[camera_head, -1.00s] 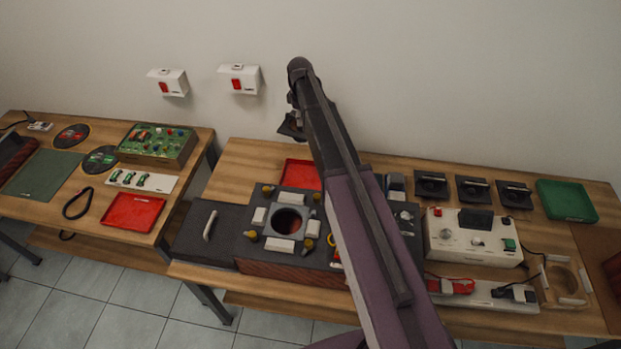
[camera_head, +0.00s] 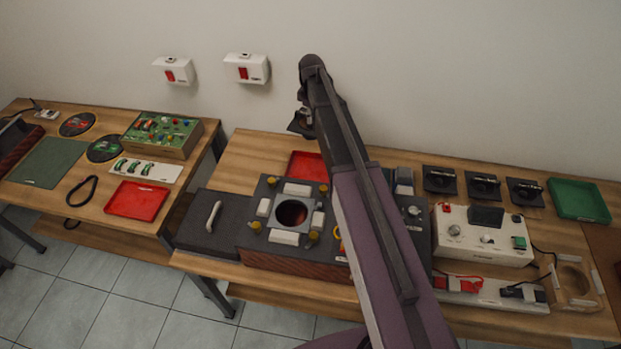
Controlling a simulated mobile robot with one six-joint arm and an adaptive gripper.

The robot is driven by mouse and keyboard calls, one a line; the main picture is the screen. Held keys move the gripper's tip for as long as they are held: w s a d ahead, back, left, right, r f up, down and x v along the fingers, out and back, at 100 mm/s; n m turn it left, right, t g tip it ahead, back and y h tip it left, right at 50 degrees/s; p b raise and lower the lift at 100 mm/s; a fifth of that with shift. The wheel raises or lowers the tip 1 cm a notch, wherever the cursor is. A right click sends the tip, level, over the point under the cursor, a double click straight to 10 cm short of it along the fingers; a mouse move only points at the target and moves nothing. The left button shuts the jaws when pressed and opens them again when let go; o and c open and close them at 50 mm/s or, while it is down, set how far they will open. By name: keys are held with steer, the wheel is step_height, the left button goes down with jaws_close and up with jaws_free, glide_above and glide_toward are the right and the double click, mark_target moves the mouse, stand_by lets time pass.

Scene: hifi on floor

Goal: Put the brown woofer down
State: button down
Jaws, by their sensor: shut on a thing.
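My gripper (camera_head: 303,113) is beyond the far end of my raised arm, mostly hidden behind it. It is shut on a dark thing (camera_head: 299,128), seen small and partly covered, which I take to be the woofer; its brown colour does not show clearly. It appears in front of the wall and above the back of the right table, apart from the tabletop. A dark speaker cabinet (camera_head: 259,238) lies on that table, with a round opening (camera_head: 292,213) ringed by white blocks and yellow knobs.
A red tray (camera_head: 307,165) lies behind the cabinet, partly hidden by my arm. Bare wood (camera_head: 262,150) shows left of it. A green tray (camera_head: 578,201), several black units (camera_head: 482,186) and a white device (camera_head: 484,240) occupy the right side. The left table holds another red tray (camera_head: 137,201).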

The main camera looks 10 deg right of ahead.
steer(key=s+f+n+b, duration=0.2)
steer(key=s+f+b, duration=0.1)
steer(key=f+b, duration=0.6)
steer(key=shift+s+a+f+b, duration=0.35)
steer(key=shift+s+f+b, duration=0.05)
steer(key=shift+f, duration=0.45)
step_height(320, 180, down, 6)
steer(key=b, duration=0.6)
steer(key=shift+f, duration=0.2)
steer(key=shift+f+b, duration=1.8)
steer(key=shift+b, duration=0.2)
steer(key=shift+f, duration=0.1)
steer(key=c, duration=0.6)
jaws_free()
steer(key=shift+r, duration=0.2)
